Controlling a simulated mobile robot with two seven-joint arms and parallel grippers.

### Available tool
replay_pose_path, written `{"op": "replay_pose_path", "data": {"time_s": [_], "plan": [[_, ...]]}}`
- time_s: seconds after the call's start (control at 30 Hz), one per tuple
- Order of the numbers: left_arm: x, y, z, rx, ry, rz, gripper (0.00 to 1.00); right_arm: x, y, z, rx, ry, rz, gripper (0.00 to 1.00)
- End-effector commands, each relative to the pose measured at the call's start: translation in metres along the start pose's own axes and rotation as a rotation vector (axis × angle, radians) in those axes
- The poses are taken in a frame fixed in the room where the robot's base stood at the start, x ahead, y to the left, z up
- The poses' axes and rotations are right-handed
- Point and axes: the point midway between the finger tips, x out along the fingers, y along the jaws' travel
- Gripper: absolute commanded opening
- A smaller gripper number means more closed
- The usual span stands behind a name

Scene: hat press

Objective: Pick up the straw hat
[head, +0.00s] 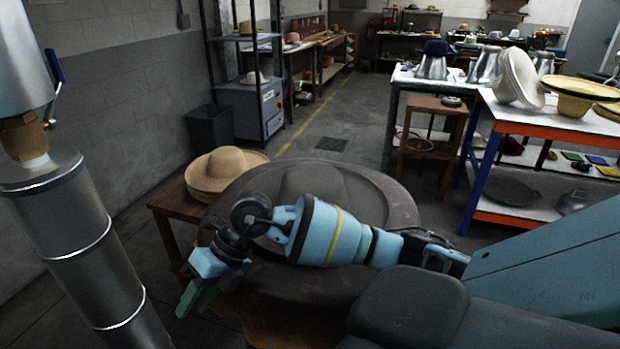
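Straw hats (220,172), tan and apparently stacked, rest brim-down on a small wooden table (175,208) left of the middle. My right arm reaches in from the right across the front of the big round press. My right gripper (195,298), with green fingers, hangs lower left of the press, nearer to me than the hats and below them in the picture. It is apart from the hats, and no hat shows in it. The fingers are seen side-on and overlap, so their opening is unclear. My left gripper is not in view.
The dark round press (385,185) stands right beside the hats. A large metal cylinder (85,250) rises at the left. An orange-edged table (545,123) holding more hats (520,78) is at the right. A black bin (209,127) stands behind. The aisle floor (345,118) is clear.

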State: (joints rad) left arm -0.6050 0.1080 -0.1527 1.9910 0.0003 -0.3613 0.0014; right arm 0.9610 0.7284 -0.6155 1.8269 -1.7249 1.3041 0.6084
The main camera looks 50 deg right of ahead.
Motion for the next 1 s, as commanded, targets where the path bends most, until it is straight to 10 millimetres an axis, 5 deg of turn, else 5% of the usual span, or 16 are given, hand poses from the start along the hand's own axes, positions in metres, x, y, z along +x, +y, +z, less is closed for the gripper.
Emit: {"op": "replay_pose_path", "data": {"time_s": [0.2, 0.4, 0.63, 1.0], "plan": [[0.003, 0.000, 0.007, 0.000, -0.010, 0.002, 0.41, -0.096, -0.062, 0.059, -0.007, -0.130, -0.497, 0.34], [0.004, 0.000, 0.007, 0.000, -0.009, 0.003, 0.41, -0.156, -0.083, 0.079, 0.047, -0.221, -0.719, 0.34], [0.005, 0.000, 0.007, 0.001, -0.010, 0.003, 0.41, -0.168, -0.086, 0.082, 0.062, -0.239, -0.759, 0.34], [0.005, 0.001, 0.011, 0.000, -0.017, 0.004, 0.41, -0.148, -0.103, 0.086, 0.059, -0.237, -0.755, 0.34]]}}
